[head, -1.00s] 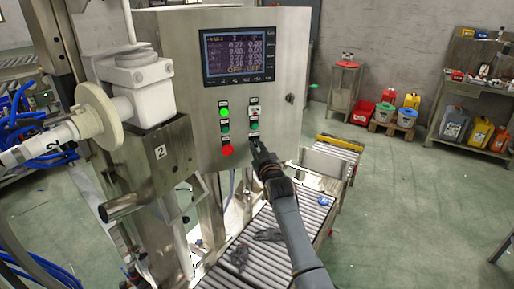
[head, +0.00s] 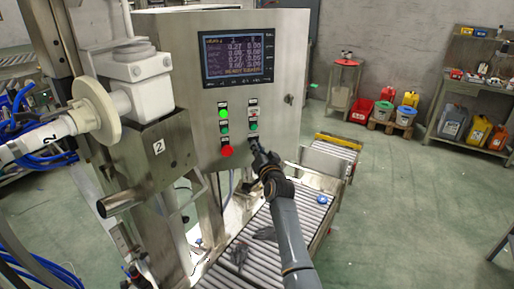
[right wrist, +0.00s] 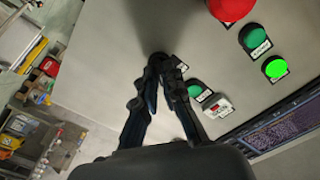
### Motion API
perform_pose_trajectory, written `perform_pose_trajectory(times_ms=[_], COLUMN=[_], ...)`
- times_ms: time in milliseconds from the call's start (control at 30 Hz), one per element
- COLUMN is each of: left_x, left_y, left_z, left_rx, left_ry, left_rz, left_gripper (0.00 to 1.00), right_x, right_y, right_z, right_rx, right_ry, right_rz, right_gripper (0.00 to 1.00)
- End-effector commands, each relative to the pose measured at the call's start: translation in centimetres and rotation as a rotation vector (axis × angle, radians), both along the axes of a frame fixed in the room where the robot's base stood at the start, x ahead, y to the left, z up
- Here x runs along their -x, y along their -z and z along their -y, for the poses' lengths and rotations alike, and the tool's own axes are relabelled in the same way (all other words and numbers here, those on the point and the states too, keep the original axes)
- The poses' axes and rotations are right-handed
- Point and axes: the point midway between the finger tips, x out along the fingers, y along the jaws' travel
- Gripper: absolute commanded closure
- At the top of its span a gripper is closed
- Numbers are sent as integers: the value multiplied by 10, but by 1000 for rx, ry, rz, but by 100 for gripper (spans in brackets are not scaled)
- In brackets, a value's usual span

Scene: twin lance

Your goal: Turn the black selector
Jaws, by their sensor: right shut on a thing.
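The black selector (head: 252,139) is at the bottom of the right column of controls on the steel cabinet (head: 285,60). It is mostly hidden by my right gripper (head: 256,146), whose fingertips are at the panel face. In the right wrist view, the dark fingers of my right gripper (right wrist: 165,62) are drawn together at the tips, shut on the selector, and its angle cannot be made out. My left gripper is in neither view.
A red button (head: 227,150) and lit green button (head: 223,113) are left of the selector. A display (head: 237,57) is above. A roller conveyor (head: 310,205) with grey gloves (head: 239,254) runs below. Steel pipework (head: 115,207) stands at left.

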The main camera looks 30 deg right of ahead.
Motion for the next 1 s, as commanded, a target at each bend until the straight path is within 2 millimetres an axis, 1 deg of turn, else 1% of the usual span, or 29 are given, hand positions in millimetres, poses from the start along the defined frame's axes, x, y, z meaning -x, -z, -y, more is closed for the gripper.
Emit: perform_pose_trajectory(times_ms=[200,400,933,967,1000], left_x=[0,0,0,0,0], left_y=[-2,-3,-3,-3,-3], left_z=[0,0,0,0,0], left_rx=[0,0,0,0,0], left_ry=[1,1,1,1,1], left_rz=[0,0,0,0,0], left_gripper=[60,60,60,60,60], right_x=[0,0,0,0,0], right_y=[1,2,2,2,2], right_z=[0,0,0,0,0], right_rx=[-119,-177,-201,-201,-201], right_ry=[0,0,0,0,-1], right_rz=[24,37,42,42,42], right_gripper=[100,100,100,90,82])
